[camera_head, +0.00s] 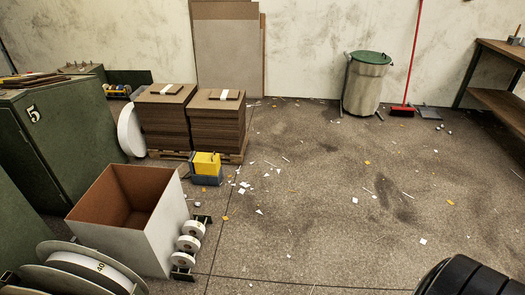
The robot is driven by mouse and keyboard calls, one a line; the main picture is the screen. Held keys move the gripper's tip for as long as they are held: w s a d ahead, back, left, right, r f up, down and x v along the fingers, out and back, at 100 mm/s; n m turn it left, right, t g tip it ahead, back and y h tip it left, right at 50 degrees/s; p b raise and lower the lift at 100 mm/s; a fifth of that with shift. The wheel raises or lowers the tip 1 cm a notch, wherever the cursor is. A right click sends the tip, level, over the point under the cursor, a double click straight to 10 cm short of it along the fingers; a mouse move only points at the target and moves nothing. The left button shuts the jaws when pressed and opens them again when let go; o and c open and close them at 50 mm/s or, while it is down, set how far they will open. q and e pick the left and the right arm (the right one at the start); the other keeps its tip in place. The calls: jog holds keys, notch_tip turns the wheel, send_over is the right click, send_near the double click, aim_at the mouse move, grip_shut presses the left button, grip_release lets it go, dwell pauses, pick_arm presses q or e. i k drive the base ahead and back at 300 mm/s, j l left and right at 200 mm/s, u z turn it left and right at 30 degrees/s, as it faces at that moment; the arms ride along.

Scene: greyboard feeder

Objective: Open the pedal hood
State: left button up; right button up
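A small foot-pedal-like unit with a yellow hood (206,162) on a blue-grey base (206,180) sits on the floor left of centre, in front of the stacked brown boards. The yellow hood seems to be down over the base, but it is too small to tell for certain. A small dark part shows at its top. Neither of my grippers is in view, so nothing of mine is seen near the hood.
A white open-topped box (155,245) and white rolls (187,244) stand just in front of the unit on the left. Board stacks (215,125) are behind it; a green cabinet (70,130) is further left. A lidded bin (366,85) stands at the back. The floor to the right is open, with paper scraps.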

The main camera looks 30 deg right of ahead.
aim_at(207, 163)
jog(key=z, duration=0.6)
jog(key=i+l+u, duration=0.15)
jog(key=i, duration=0.3)
jog(key=i+l+u, duration=0.15)
jog(key=i+l, duration=0.25)
